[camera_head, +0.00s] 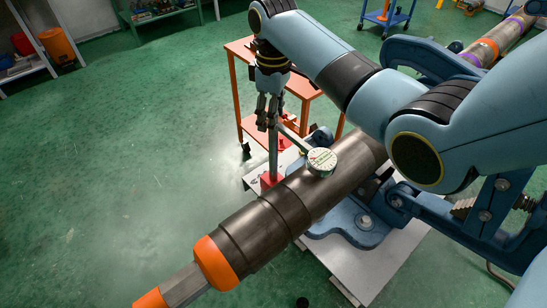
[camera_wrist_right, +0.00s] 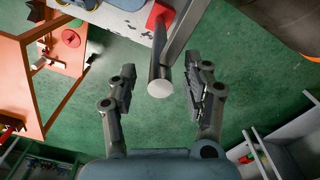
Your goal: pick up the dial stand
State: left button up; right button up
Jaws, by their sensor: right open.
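The dial stand has a red base (camera_head: 271,180), an upright grey post (camera_head: 273,155) and a slanted arm reaching to a round white-faced dial (camera_head: 321,160), which sits at the dark pipe (camera_head: 290,203). My right gripper (camera_head: 268,122) points down at the top of the post. In the right wrist view the post (camera_wrist_right: 160,78) stands between the open fingers of the right gripper (camera_wrist_right: 160,82), with a gap on each side. The red base (camera_wrist_right: 158,14) shows beyond it. My left gripper is in neither view.
The pipe, with an orange band (camera_head: 216,262), lies across a blue vise (camera_head: 345,225) on a grey plate (camera_head: 395,262). An orange table (camera_head: 239,48) stands behind the gripper. Green floor on the left is clear.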

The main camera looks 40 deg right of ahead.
notch_tip(320, 180, down, 5)
jog(key=shift+r, duration=0.1)
jog(key=shift+c, duration=1.2)
grip_shut()
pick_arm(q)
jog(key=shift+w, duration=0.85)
